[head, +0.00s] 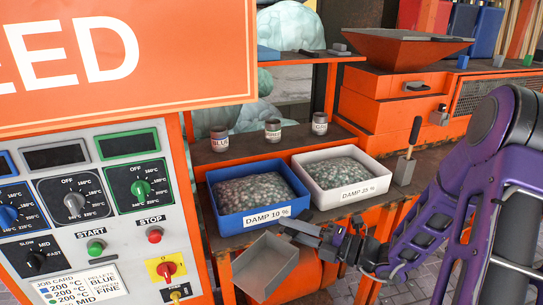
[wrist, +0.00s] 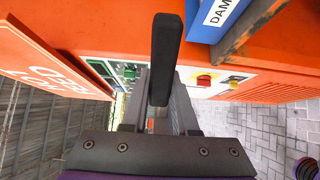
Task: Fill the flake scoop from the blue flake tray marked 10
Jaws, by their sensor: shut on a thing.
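The blue flake tray (head: 233,222) is labelled DAMP 10 % and holds grey-green flakes. It stands on the orange bench. In the head view my gripper (head: 302,232) is at the tray's front right corner and shut on the flake scoop (head: 265,266). The scoop is a grey, square-mouthed box, tilted, in front of and below the tray; its visible inside looks bare. In the wrist view the dark scoop handle (wrist: 167,60) stands up between the fingers of my gripper (wrist: 165,110). The scoop's box is hidden there, and a corner of the blue tray (wrist: 205,22) shows.
A white tray (head: 374,189) labelled DAMP 35 % stands right of the blue one. Three small labelled cups (head: 273,131) stand behind. A tool with a dark handle (head: 414,135) stands at the right. The control panel (head: 100,220) and orange sign (head: 190,70) crowd the left.

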